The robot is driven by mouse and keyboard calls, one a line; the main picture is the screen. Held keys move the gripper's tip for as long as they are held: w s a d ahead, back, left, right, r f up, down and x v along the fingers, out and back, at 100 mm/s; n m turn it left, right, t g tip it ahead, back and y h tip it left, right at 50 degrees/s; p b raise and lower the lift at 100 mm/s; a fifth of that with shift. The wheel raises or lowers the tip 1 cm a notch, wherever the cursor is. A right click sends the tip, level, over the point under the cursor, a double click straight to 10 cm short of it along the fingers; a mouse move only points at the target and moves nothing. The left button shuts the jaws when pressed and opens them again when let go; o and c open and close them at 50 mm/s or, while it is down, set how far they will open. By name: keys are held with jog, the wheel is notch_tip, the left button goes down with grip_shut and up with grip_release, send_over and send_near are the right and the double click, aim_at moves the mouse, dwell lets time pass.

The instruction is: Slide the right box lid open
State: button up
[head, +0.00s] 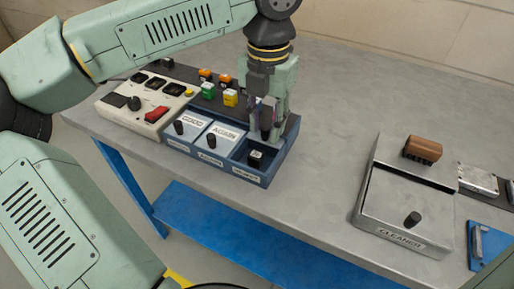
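A blue box (226,176) with three labelled compartments stands on the table. The left lid (188,122) and middle lid (219,136) are white, closed, and each has a black knob. The right compartment is uncovered at its front, and a small black block (255,158) with a white mark sits inside. My gripper (266,130) points down over the rear of this right compartment. A dark shape shows at its fingertips; I cannot tell whether it is a knob held between them. The right lid is not clearly visible; the gripper covers that area.
A cream control panel (125,106) with a red switch adjoins the box on the left. Small green (208,91) and yellow (230,98) parts stand behind. The table between is bare.

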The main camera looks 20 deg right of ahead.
aim_at(265, 127)
jog(key=shift+r+p, duration=2.3)
jog(key=shift+r, duration=1.3)
jog(key=shift+f, duration=0.1)
